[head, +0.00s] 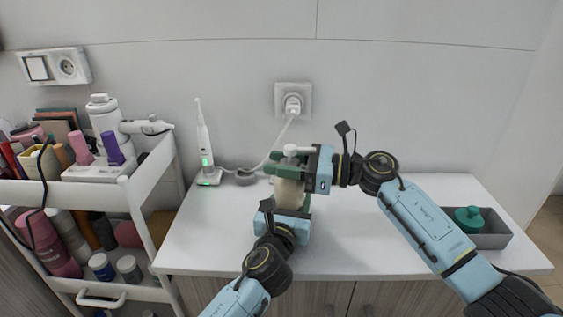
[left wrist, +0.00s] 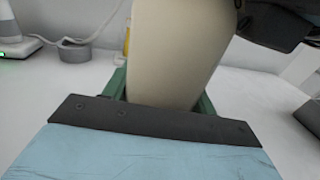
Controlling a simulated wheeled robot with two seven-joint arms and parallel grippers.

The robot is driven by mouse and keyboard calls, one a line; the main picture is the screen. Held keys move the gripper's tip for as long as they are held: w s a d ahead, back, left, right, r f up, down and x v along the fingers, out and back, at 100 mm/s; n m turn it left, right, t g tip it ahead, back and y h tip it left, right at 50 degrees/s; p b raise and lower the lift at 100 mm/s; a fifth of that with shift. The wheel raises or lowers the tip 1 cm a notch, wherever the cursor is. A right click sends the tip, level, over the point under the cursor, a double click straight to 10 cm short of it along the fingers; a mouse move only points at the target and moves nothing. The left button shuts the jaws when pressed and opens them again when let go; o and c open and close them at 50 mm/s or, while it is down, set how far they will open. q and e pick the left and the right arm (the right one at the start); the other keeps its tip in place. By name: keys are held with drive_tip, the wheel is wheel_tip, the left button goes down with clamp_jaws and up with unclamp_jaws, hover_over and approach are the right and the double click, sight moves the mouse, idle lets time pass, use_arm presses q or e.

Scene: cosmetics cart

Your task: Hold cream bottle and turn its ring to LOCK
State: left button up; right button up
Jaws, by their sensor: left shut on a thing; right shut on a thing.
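The cream bottle (head: 288,194) stands upright over the white counter, mostly hidden by my grippers. Its pale top (head: 291,150) shows above them. My left gripper (head: 287,203) is shut on the bottle's body from the front; in the left wrist view the beige body (left wrist: 178,55) fills the space between its green fingers. My right gripper (head: 287,172) comes from the right and is shut around the upper part of the bottle, just above my left gripper. The ring and any LOCK mark are hidden or too small to read.
An electric toothbrush on a charger (head: 205,150) stands at the counter's back left. Its cable runs to a wall socket (head: 293,103). A grey tray (head: 490,236) with a green lidded item (head: 468,218) is at the right. A loaded white cart (head: 135,190) stands left. The counter's left front is clear.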

drive_tip(key=shift+s+f+n+g, duration=0.1)
drive_tip(key=shift+f+n+g, duration=0.1)
drive_tip(key=shift+n+g, duration=0.45)
drive_tip(key=shift+g, duration=0.35)
drive_tip(key=o, duration=1)
drive_tip(key=shift+r, duration=0.15)
drive_tip(key=shift+d, duration=0.1)
drive_tip(key=d, duration=1.2)
drive_tip(key=shift+s, duration=0.35)
drive_tip(key=shift+a, duration=0.1)
use_arm(q)
drive_tip(key=o, duration=1.3)
